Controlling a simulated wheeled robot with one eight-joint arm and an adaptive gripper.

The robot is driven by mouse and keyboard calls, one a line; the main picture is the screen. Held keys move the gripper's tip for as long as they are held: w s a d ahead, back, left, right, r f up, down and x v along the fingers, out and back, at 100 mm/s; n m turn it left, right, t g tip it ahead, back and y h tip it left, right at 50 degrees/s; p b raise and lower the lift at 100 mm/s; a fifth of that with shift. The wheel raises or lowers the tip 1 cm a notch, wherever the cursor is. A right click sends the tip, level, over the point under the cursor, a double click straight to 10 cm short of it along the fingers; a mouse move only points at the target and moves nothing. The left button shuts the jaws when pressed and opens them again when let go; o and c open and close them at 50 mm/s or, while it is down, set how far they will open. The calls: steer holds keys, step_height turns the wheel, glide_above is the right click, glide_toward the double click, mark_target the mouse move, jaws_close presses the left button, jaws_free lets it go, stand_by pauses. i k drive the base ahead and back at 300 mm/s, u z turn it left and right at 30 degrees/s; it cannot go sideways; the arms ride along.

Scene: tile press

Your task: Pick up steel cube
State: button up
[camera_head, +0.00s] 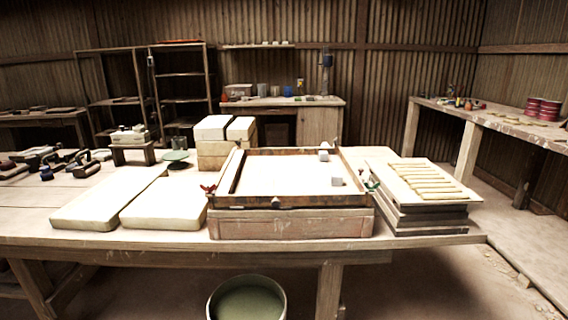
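A small grey cube (337,181) lies on the pale bed of the framed press tray (290,201), near its front right. A second small grey block (324,155) stands farther back in the same tray, with a pale piece at its top. Both look metal grey; I cannot tell for certain which is the steel cube. Neither is touched by anything of mine. My gripper is not in view.
Pale slabs (168,203) lie left of the tray on the wooden table (420,240). Stacked blocks (212,128) stand behind it. A stack of boards with strips (425,182) is at the right. A round tub (246,300) sits below the table edge.

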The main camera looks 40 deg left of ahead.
mark_target(323, 155)
steer(key=u, duration=1)
